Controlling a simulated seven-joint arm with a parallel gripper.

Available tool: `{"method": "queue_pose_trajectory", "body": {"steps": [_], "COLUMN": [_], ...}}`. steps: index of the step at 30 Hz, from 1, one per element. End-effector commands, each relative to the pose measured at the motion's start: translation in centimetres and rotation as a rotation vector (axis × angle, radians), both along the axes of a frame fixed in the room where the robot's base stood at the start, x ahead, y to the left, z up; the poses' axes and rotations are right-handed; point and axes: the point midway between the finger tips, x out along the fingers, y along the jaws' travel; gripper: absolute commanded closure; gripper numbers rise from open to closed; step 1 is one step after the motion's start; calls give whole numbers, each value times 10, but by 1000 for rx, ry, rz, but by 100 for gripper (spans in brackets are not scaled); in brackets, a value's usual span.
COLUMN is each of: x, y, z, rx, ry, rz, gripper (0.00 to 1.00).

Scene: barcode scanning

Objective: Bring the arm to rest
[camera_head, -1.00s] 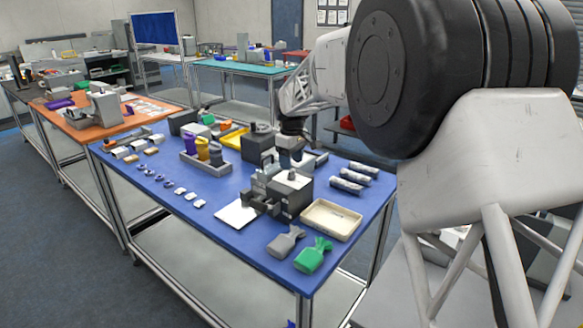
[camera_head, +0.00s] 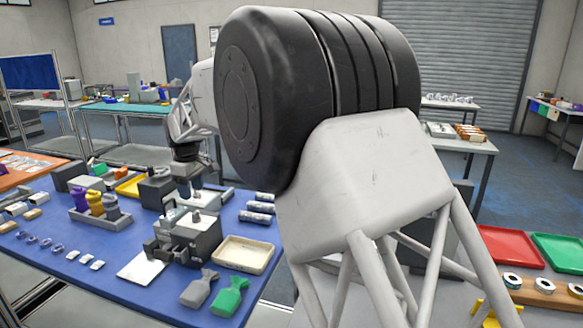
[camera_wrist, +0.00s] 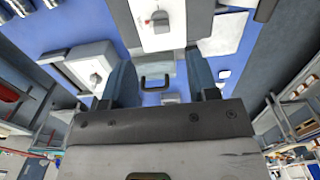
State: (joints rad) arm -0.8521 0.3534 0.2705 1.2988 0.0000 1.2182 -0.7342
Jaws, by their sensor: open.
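My gripper (camera_head: 190,194) hangs at the end of my arm over the blue table (camera_head: 62,268), behind the grey machine (camera_head: 196,238) in the head view. Its fingertips are small and partly hidden there. In the wrist view my gripper (camera_wrist: 160,82) has its two dark fingers spread apart. Nothing is held between them. A dark handle-like shape and blue table surface show in the gap, and I cannot tell how far below they lie. My large black and white arm links cover the middle of the head view.
A cream tray (camera_head: 243,255), a grey pouch (camera_head: 199,290) and a green pouch (camera_head: 231,296) lie near the table's front right. Silver cylinders (camera_head: 257,207) lie behind them. A grey rack (camera_head: 88,218) holds bottles. Red (camera_head: 508,246) and green (camera_head: 562,252) trays stand at right.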

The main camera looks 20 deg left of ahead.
Motion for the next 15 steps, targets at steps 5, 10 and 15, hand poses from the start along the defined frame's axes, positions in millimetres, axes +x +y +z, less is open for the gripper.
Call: {"method": "queue_pose_trajectory", "body": {"steps": [5, 10, 15], "x": [1, 7, 15], "y": [-5, -30, -80], "z": [2, 13, 29], "rx": [1, 6, 14], "ry": [-1, -6, -14], "rz": [-8, -48, -129], "gripper": [46, 46, 46]}}
